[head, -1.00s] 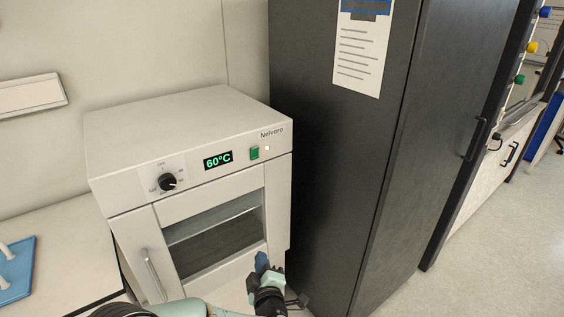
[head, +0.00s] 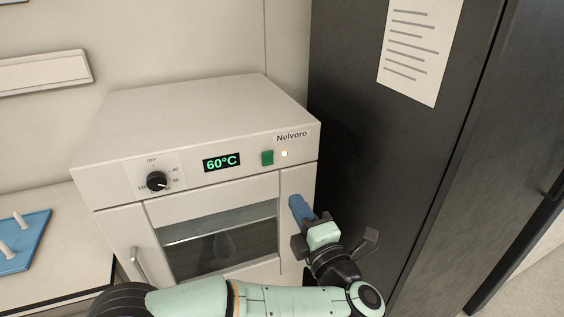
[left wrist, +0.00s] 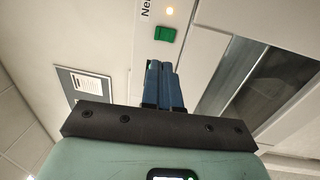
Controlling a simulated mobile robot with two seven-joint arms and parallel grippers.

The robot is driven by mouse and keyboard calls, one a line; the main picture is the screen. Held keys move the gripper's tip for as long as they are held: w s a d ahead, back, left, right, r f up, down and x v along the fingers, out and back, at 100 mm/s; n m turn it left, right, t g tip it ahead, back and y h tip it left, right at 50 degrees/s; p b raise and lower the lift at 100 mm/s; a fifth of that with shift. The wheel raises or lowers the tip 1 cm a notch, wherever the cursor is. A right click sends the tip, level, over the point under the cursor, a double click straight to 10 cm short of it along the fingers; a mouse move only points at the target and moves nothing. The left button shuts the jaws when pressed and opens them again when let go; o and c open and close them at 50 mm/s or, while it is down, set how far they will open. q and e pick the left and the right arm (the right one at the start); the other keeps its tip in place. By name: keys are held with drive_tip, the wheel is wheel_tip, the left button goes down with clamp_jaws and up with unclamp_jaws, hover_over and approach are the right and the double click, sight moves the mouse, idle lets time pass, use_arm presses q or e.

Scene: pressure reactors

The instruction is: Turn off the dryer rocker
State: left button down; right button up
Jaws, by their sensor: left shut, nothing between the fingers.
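The dryer (head: 240,130) is a white box oven with a dark window and a lit display (head: 221,162) reading 60°C. Its green rocker (head: 267,158) sits right of the display, beside a glowing indicator light (head: 284,154). My left gripper (head: 297,205) is shut and empty, its blue fingers in front of the dryer's right side, below and right of the rocker and apart from it in the picture. In the left wrist view the rocker (left wrist: 165,34) shows just beyond the shut blue fingertips (left wrist: 162,66). My right gripper is not in view.
A tall dark cabinet (head: 400,150) with a paper sheet stands close on the right of the dryer. A black dial (head: 157,181) and a door handle (head: 138,264) are on the dryer's left front. A blue tray (head: 22,245) lies on the counter at left.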

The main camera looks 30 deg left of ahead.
sight(269, 155)
use_arm(q)
drive_tip(key=shift+s, duration=0.1)
drive_tip(key=shift+a, duration=0.1)
drive_tip(key=p+x, duration=0.1)
drive_tip(key=x, duration=1.2)
drive_tip(key=shift+w+a+p, duration=0.2)
drive_tip(key=shift+w+p, duration=0.2)
drive_tip(key=shift+a, duration=0.1)
drive_tip(key=shift+w+a+r, duration=0.1)
drive_tip(key=shift+w, duration=0.05)
drive_tip(key=shift+r, duration=0.1)
